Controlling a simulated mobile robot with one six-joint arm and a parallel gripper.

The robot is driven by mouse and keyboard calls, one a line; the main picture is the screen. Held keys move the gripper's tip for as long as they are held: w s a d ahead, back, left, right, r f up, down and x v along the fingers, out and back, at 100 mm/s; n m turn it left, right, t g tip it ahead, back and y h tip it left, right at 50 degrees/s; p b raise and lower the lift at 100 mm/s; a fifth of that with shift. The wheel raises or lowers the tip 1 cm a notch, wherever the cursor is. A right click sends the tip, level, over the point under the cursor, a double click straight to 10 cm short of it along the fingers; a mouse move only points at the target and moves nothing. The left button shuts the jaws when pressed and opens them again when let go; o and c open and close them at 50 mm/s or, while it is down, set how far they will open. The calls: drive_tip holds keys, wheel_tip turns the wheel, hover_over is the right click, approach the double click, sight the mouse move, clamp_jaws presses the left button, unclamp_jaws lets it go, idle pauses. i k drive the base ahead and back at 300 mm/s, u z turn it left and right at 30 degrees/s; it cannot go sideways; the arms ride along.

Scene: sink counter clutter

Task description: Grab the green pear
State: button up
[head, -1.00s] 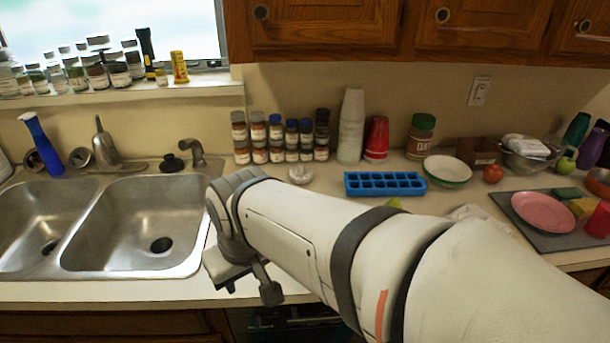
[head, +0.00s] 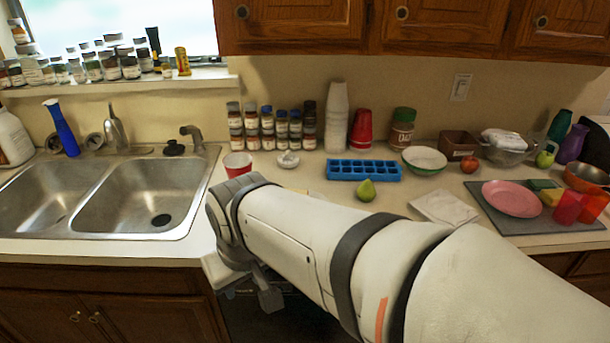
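My gripper (head: 246,287) is at the left end of my arm, low by the counter's front edge, to the left of the pear and nearer to me. It is apart from the pear. I see it from behind, and its finger gap is not clear.
A red cup (head: 238,163) stands just beyond my wrist. A folded white cloth (head: 444,207) lies right of the pear. Bottles, stacked cups and a jar (head: 402,128) line the wall. The sink (head: 137,203) is left; a pink plate (head: 512,198) is right.

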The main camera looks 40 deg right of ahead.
sight(366, 192)
drive_tip(key=u, duration=0.05)
drive_tip(key=k, duration=1.45)
drive_tip(key=z, duration=0.75)
drive_tip(key=i, duration=1.65)
drive_tip(key=z, duration=0.05)
